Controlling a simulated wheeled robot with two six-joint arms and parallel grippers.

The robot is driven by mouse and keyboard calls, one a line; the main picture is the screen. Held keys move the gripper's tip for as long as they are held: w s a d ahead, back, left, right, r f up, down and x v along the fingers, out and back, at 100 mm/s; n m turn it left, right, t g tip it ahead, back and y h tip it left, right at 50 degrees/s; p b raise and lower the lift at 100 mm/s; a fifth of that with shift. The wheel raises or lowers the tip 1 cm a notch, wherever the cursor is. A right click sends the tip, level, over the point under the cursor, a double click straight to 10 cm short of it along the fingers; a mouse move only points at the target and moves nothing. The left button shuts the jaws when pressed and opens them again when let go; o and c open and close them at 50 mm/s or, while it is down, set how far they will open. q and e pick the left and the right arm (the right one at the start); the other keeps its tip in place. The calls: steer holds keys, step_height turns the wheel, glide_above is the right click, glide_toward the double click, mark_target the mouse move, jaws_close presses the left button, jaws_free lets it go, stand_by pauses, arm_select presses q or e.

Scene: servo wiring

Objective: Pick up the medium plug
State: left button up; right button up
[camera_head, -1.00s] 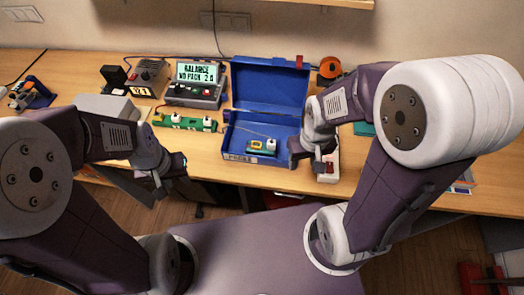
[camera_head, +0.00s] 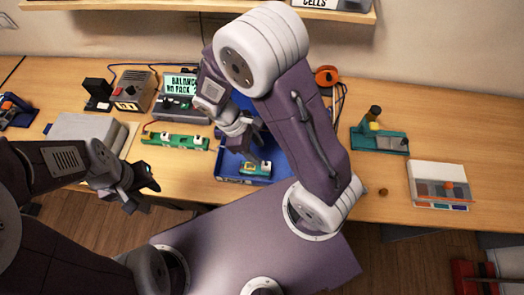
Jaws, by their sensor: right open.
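The blue open case (camera_head: 229,179) holds a small green board (camera_head: 252,171) with a yellow part and a small white block (camera_head: 265,168). A green strip (camera_head: 174,142) with several small white plug-like parts (camera_head: 198,141) lies left of the case. I cannot tell which part is the medium plug. My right gripper (camera_head: 247,150) is open above the case, just over the green board, with no contact that I can make out. My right arm hides the case's lid and right side. My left gripper (camera_head: 148,190) is over the table's front edge, apart from the strip; its jaws are unclear.
A device with a lit display (camera_head: 181,92) and a grey box-like unit (camera_head: 134,90) stand behind the strip. At the right are a green fixture (camera_head: 379,140) and a white-lidded tray (camera_head: 437,175). An orange spool (camera_head: 326,76) stands at the back. The table's far right is clear.

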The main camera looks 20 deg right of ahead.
mark_target(266, 165)
steer(key=f, duration=0.1)
steer(key=s+f, duration=0.2)
steer(key=shift+d+f, duration=0.15)
steer(key=shift+f, duration=0.15)
steer(key=x, duration=0.4)
steer(key=shift+d+p, duration=0.3)
steer(key=shift+d, duration=0.05)
steer(key=shift+s+f, duration=0.15)
steer(key=shift+f, duration=0.1)
steer(key=shift+a, duration=0.1)
steer(key=shift+w, duration=0.25)
steer(key=c, duration=0.9)
jaws_close()
arm_select(q)
steer(key=shift+s+a+r, duration=0.2)
steer(key=shift+s+a, duration=0.05)
steer(key=shift+s, duration=0.25)
steer(key=shift+s+a+r, duration=0.2)
steer(key=shift+s, duration=0.25)
arm_select(e)
steer(key=shift+s, duration=0.1)
